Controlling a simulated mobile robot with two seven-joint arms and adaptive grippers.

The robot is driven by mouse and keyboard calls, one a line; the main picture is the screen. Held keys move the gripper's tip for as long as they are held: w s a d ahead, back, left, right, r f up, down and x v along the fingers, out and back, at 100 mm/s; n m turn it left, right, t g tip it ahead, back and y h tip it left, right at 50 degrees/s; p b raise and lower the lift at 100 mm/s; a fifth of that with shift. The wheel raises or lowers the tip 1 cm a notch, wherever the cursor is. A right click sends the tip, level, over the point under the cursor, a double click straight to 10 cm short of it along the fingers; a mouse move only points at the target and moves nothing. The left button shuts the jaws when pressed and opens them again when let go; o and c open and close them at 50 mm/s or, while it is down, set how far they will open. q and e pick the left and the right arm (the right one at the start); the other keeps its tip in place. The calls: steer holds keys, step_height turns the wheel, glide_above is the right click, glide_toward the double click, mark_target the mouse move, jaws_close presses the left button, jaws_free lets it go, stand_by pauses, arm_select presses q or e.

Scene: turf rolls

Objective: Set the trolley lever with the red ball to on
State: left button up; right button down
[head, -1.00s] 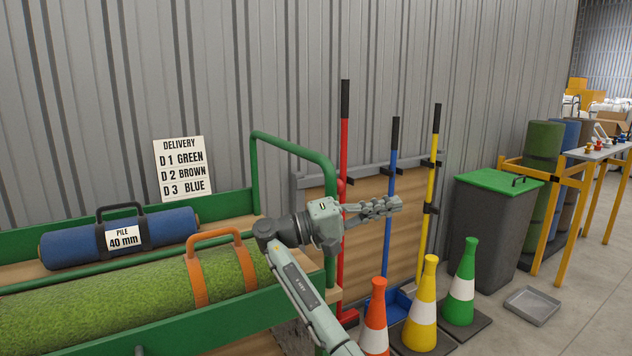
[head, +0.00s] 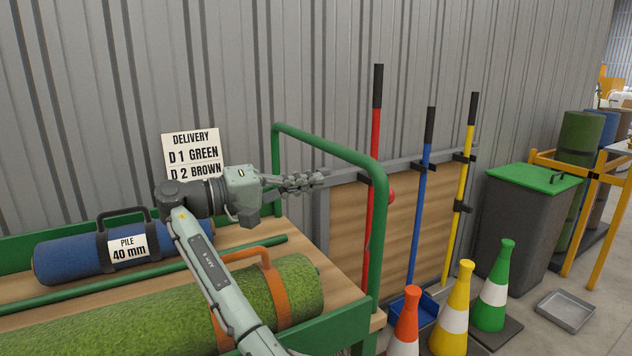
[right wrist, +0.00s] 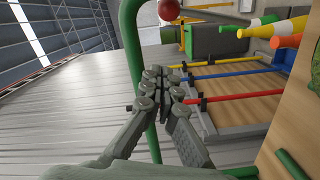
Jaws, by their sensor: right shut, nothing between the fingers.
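The red ball (head: 391,196) shows just right of the green upright of the trolley (head: 330,149) in the head view. In the right wrist view the red ball (right wrist: 169,10) is at the top edge, with a grey bar running right from near it. How the lever is set cannot be told. My right gripper (head: 318,180) is shut and empty, left of the ball and apart from it, in front of the wall. Its closed fingers (right wrist: 166,84) also show in the right wrist view, beside the green rail. My left gripper is not in view.
A green turf roll (head: 180,312) and a blue roll (head: 75,258) lie on the trolley. Red, blue (head: 417,210) and yellow (head: 460,190) poles stand in a wall rack. Cones (head: 456,305) and a lidded bin (head: 515,220) stand right.

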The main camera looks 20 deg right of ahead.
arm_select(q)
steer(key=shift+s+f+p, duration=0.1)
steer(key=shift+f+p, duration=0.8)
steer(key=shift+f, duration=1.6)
arm_select(e)
steer(key=s+d+f, duration=0.1)
steer(key=s+d, duration=0.2)
steer(key=d, duration=0.6)
steer(key=shift+s+f, duration=0.2)
steer(key=shift+f, duration=0.1)
